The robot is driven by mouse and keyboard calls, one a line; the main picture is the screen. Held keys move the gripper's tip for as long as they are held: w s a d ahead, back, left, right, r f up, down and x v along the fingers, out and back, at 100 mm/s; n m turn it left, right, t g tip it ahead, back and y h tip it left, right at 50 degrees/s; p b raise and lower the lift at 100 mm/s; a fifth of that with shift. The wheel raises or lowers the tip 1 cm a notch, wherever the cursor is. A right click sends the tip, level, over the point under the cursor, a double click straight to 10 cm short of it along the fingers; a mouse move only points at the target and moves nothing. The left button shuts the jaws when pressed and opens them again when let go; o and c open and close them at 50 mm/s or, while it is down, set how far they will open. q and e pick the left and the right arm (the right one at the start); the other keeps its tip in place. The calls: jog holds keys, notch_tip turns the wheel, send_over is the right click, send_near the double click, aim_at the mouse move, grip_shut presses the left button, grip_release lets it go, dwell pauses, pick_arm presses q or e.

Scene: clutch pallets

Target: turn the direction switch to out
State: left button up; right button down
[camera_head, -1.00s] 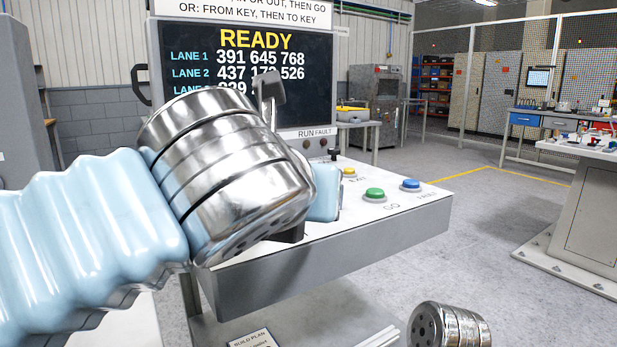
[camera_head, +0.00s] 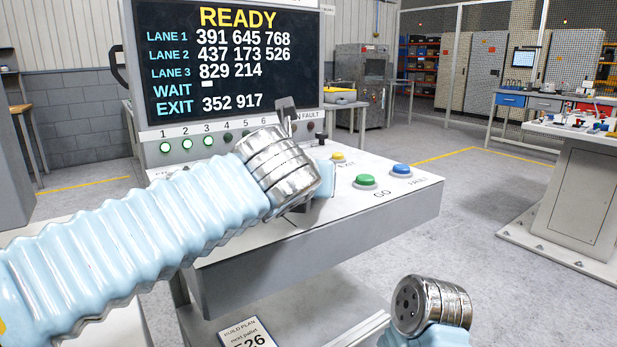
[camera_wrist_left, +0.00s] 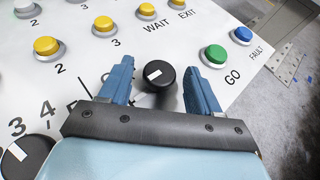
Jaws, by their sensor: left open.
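The direction switch appears to be the black round knob (camera_wrist_left: 155,79) with a white mark, on the white sloping panel. In the left wrist view the mark lies towards the knob's upper left; its labels are partly covered, so its setting cannot be read. My left gripper (camera_wrist_left: 159,68) is open, its two blue fingers on either side of the knob with visible gaps. In the head view the metal wrist of my left arm (camera_head: 280,168) hides the knob and most of the gripper. My right arm's metal wrist (camera_head: 432,305) shows at lower right; its gripper is out of view.
A green GO button (camera_wrist_left: 213,56) and a blue FAULT button (camera_wrist_left: 241,35) sit right of the knob. Several yellow buttons lie above. A larger numbered knob (camera_wrist_left: 26,158) is at lower left. The screen (camera_head: 235,70) behind the panel reads READY.

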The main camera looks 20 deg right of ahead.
pick_arm(q)
jog(key=shift+w+d, duration=0.1)
jog(key=shift+w, duration=0.05)
jog(key=shift+f, duration=0.1)
jog(key=shift+c, duration=0.2)
jog(key=c, duration=1)
jog(key=shift+w+a+m+g+h, duration=0.15)
jog(key=shift+m+g+h, duration=0.25)
jog(key=shift+m+h, duration=0.25)
jog(key=shift+w+a+m+g+h, duration=0.15)
jog(key=shift+m+g+h, duration=0.25)
jog(key=shift+m+h, duration=0.2)
jog(key=shift+a+m+g+h, duration=0.1)
jog(key=shift+m+g+h, duration=1.3)
jog(key=shift+m, duration=0.25)
